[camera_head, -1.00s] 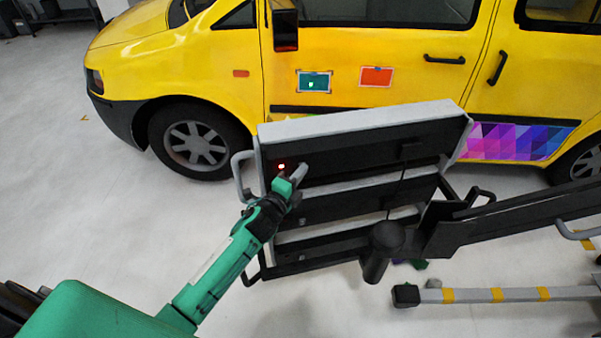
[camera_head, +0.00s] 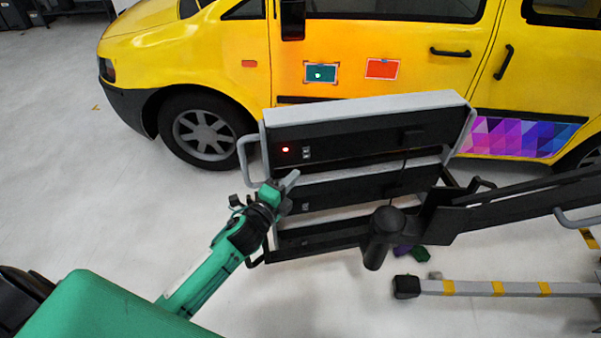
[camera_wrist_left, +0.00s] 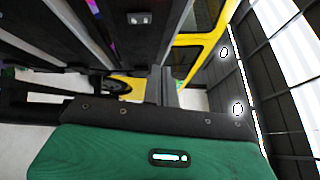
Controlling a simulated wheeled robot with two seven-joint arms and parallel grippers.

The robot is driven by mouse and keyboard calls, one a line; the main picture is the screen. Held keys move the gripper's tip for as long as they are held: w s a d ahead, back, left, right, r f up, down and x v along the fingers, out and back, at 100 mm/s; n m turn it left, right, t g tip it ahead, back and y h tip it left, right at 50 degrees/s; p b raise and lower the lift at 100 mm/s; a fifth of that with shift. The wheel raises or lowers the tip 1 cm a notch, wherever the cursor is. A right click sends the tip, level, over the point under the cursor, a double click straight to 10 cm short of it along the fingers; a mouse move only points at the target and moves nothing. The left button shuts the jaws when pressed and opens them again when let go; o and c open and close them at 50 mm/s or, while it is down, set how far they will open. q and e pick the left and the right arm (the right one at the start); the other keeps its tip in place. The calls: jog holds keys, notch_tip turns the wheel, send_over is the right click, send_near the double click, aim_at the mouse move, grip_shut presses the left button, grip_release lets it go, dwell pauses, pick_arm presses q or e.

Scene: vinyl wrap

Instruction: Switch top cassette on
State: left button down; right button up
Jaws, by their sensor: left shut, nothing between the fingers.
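The top cassette (camera_head: 360,133) is the uppermost of three black panels with grey tops on a tilted stand. A red light (camera_head: 285,149) glows at its left end, with a small switch (camera_head: 306,153) just right of it. My left gripper (camera_head: 290,181) is shut and empty. It is below the top cassette's switch, by the left end of the middle cassette (camera_head: 350,190), and apart from the switch. In the left wrist view, the grey fingers (camera_wrist_left: 165,88) point away from the camera, and a switch (camera_wrist_left: 139,18) shows on a dark panel. My right gripper is not in view.
A grey side handle (camera_head: 243,160) sticks out left of the cassettes. The stand's black arm (camera_head: 510,205) runs off to the right. A yellow van (camera_head: 400,75) stands behind. The floor at left is clear.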

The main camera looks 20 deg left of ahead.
pick_arm(q)
jog(key=v, duration=0.2)
jog(key=shift+s+a+r, duration=0.15)
jog(key=shift+s+r, duration=0.1)
jog(key=shift+s, duration=0.1)
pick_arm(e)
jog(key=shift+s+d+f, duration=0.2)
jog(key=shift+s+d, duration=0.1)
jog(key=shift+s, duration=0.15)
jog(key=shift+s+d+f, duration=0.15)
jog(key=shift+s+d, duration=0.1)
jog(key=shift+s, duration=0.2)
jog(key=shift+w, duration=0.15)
